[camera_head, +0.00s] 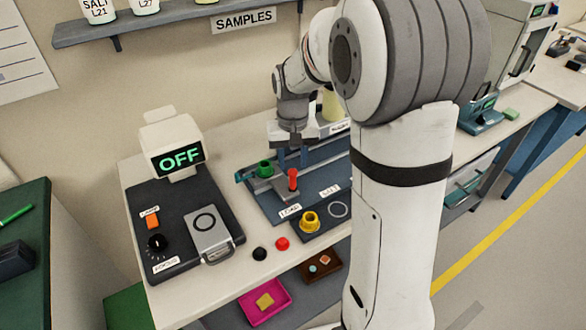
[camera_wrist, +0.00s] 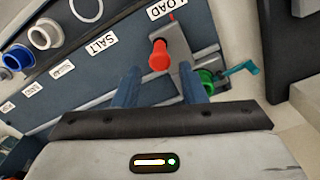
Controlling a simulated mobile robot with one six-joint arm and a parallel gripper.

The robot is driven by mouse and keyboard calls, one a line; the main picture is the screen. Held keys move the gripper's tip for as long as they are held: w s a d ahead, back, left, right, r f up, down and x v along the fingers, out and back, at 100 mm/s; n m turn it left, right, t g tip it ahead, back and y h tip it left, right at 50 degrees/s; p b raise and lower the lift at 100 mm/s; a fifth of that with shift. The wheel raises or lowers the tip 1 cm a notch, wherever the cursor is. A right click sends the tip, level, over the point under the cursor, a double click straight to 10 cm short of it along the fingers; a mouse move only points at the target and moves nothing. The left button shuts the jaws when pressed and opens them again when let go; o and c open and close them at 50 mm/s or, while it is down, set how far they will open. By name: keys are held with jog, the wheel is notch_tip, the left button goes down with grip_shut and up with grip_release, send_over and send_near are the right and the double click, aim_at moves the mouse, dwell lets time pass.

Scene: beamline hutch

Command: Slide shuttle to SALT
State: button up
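The shuttle's upright red-topped handle (camera_head: 292,178) stands on the blue-grey slide plate (camera_head: 262,203), near the LOAD label (camera_head: 289,211). The SALT label (camera_head: 329,191) is to the right of it. In the wrist view the red knob (camera_wrist: 159,57) is next to the LOAD label (camera_wrist: 166,8), with the SALT label (camera_wrist: 102,44) to its left. My gripper (camera_head: 293,160) is above and behind the knob. In the wrist view its two blue fingers (camera_wrist: 160,78) are apart, with the knob between and just ahead of their tips. I cannot see contact.
A control box with an OFF display (camera_head: 180,157) is at the left. Black (camera_head: 259,254) and red (camera_head: 282,243) buttons lie near the bench's front edge.

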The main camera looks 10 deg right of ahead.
aim_at(292, 173)
notch_tip(292, 173, down, 8)
jog(key=shift+w+r, duration=0.1)
dwell(0.4)
grip_shut()
dwell(0.4)
